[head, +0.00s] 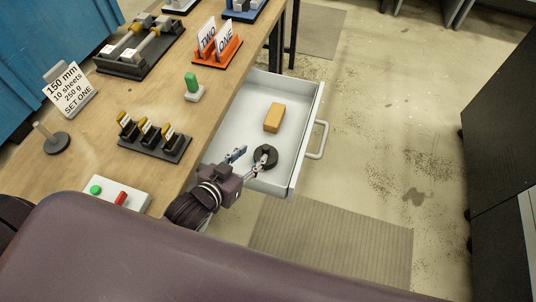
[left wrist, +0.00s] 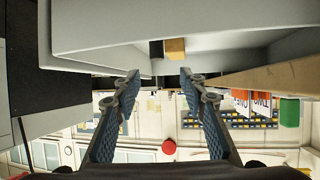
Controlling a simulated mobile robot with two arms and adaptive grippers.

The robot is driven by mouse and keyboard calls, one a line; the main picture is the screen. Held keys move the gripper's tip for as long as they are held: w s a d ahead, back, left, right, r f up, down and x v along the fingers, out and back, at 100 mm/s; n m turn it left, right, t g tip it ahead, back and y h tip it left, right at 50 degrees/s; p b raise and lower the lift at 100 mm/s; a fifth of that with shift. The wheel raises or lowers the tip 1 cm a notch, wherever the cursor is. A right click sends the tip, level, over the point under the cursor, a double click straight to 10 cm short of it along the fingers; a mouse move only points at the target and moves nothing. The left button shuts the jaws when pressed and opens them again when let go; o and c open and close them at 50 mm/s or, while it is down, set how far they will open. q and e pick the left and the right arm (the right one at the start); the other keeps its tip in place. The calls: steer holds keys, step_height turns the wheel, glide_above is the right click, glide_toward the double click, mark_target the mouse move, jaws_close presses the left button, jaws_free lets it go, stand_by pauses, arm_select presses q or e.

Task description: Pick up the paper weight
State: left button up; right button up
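A dark, round, thick piece (head: 270,152), which may be the paper weight, lies in the open drawer, partly covered by a finger of my left gripper. A tan block (head: 274,117) lies farther back in the drawer; it also shows in the left wrist view (left wrist: 175,48). My left gripper (head: 250,160) is over the near end of the drawer, its fingers apart with nothing seen between them. In the left wrist view the open fingers (left wrist: 160,80) point toward the drawer. Whether a finger touches the dark piece I cannot tell. My right gripper is not in view.
The white drawer (head: 244,120) has raised walls and a handle (head: 318,140) on its right. The wooden table (head: 130,90) on the left holds a small rack (head: 155,140), a green-topped stamp (head: 193,88), an orange card holder (head: 220,55) and a button box (head: 115,196). Floor right of the drawer is clear.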

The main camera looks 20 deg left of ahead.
mark_target(266, 145)
arm_select(q)
steer(key=x, duration=0.4)
steer(key=shift+s+a+f+b, duration=0.1)
steer(key=shift+s+f+b, duration=0.1)
steer(key=shift+f+b, duration=0.15)
steer(key=shift+d+x, duration=0.15)
steer(key=shift+x, duration=1.2)
steer(key=shift+d+x, duration=0.2)
steer(key=shift+x, duration=1.1)
steer(key=shift+s, duration=0.1)
steer(key=shift+c, duration=0.7)
jaws_close()
steer(key=shift+r, duration=0.15)
